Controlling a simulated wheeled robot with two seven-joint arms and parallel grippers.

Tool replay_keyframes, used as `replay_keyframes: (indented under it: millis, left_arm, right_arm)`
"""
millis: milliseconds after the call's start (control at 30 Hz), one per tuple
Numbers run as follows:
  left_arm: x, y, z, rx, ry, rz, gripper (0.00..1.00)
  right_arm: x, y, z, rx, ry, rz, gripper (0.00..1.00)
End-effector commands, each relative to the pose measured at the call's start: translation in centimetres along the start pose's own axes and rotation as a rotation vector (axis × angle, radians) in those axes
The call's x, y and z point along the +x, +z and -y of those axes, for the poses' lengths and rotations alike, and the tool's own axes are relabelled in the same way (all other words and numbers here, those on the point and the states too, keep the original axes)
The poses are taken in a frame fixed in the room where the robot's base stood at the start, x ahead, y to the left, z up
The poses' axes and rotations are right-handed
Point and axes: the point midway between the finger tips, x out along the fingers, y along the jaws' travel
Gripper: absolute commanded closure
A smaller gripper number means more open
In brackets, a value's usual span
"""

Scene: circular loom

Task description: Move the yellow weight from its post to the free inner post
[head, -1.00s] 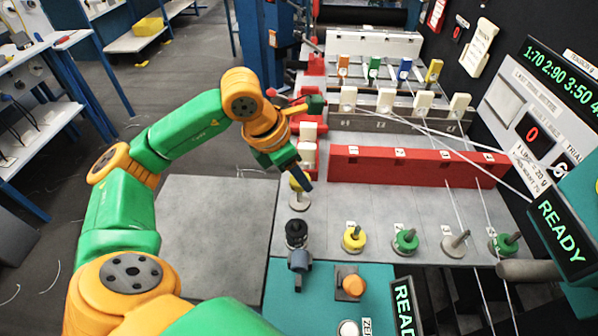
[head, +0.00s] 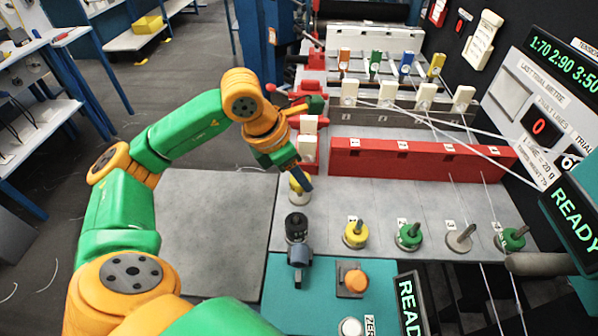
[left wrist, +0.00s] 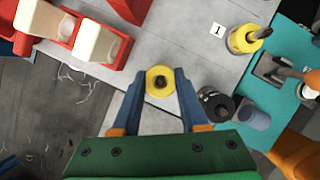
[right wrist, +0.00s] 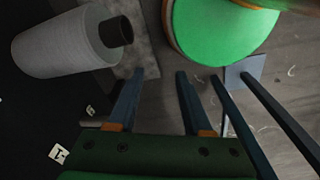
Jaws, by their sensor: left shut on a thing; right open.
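In the head view, my left gripper (head: 303,178) is at a yellow weight (head: 296,187) near the left end of the grey bench. The left wrist view shows its two fingers (left wrist: 161,78) closed on opposite sides of this yellow disc (left wrist: 159,72), with a dark centre. Whether it is raised is unclear. Another yellow weight (head: 355,235) sits on post 1, beside the label; it also shows in the left wrist view (left wrist: 245,40). An inner post (head: 459,239) has only a grey disc-like base. Green weights (head: 408,237) (head: 511,240) sit on the posts beside it. My right gripper (right wrist: 158,85) is open and empty.
A long red block (head: 420,160) stands behind the post row. A black knob (head: 296,225) is close in front of the left gripper. White-capped levers and taut threads are farther back. A grey plate (head: 215,225) lies clear at left.

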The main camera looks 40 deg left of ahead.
Motion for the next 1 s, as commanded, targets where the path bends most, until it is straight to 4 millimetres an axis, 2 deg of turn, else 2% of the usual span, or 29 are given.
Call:
replay_keyframes:
  millis: [67, 100, 200, 233, 533, 800, 900, 1000]
  left_arm:
    - [0.7, -0.3, 0.0, 0.0, 0.0, 0.0, 1.0]
    - [0.7, -0.3, 0.0, 0.0, 0.0, 0.0, 0.54]
    - [0.4, -0.2, 0.0, 0.0, 0.0, 0.0, 0.27]
    - [0.4, -0.2, 0.0, 0.0, 0.0, 0.0, 0.22]
    - [0.2, -0.2, 0.0, 0.0, 0.001, 0.001, 0.22]
    - [-5.2, -0.1, -0.1, 0.001, 0.003, 0.004, 0.22]
    - [-6.4, -0.1, 0.0, 0.0, 0.001, 0.002, 0.22]
    - [-6.7, -0.2, 0.0, -0.001, 0.001, 0.0, 0.22]
  right_arm:
    - [0.7, 0.1, 0.0, 0.0, 0.0, 0.0, 0.5]
    - [0.7, 0.1, 0.0, 0.0, 0.0, 0.0, 0.5]
    - [0.5, 0.1, 0.0, 0.0, 0.0, 0.0, 0.5]
    - [0.5, 0.1, 0.0, 0.0, 0.0, 0.0, 0.5]
    - [0.5, 0.1, 0.0, 0.0, 0.0, 0.001, 0.5]
    - [0.5, 0.1, -0.1, 0.0, 0.001, 0.001, 0.5]
    - [0.4, 0.1, -0.1, 0.0, 0.001, 0.001, 0.5]
    - [0.4, 0.1, -0.1, 0.0, 0.001, 0.001, 0.5]
